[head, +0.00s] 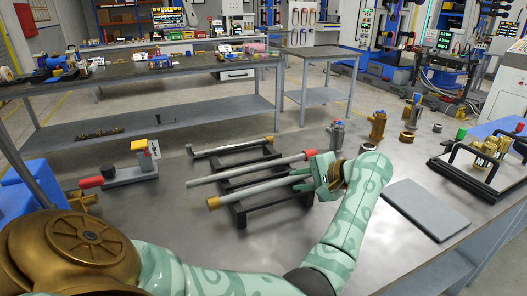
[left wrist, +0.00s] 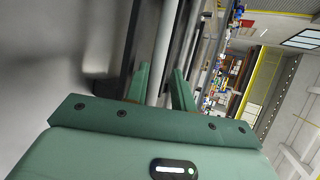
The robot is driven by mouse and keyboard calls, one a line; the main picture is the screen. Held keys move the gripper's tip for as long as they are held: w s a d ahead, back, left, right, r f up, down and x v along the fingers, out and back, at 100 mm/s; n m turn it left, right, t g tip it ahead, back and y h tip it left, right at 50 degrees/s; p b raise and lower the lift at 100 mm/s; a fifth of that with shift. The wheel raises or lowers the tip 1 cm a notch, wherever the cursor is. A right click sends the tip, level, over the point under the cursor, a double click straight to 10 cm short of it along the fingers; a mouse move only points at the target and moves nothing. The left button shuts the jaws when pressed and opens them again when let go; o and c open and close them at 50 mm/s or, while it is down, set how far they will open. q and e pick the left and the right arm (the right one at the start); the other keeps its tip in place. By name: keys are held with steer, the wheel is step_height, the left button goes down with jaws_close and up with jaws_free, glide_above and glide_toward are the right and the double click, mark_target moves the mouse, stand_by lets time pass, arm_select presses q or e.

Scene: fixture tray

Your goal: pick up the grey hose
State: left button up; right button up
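Three long grey hoses or rods lie across a black rack (head: 241,216) on the near table. The front one (head: 255,191) has a brass left end, the middle one (head: 245,170) a red right end, and the back one (head: 230,147) an orange right tip. All look grey. My left gripper (head: 314,180) is at the right end of the front one, which it partly hides. In the left wrist view, my open fingers (left wrist: 162,88) stand apart with a grey length (left wrist: 163,45) running between them. I cannot tell whether they touch it. My right gripper is not in view.
A flat grey plate (head: 426,209) lies right of my forearm. A black-handled tray (head: 475,176) stands at the far right. Small metal fittings (head: 378,126) stand behind the gripper. A red-handled fixture (head: 120,176) and blue bin (head: 30,190) are at left.

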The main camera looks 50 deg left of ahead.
mark_target(286, 181)
arm_select(q)
steer(key=x, duration=0.5)
steer(key=shift+w+f+b, duration=0.2)
steer(key=shift+w+b, duration=0.05)
steer(key=shift+b, duration=0.05)
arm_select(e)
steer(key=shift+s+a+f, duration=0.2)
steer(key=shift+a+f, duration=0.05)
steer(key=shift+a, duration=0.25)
arm_select(q)
jaws_close()
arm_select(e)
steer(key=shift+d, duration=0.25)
arm_select(q)
steer(key=shift+r, duration=0.15)
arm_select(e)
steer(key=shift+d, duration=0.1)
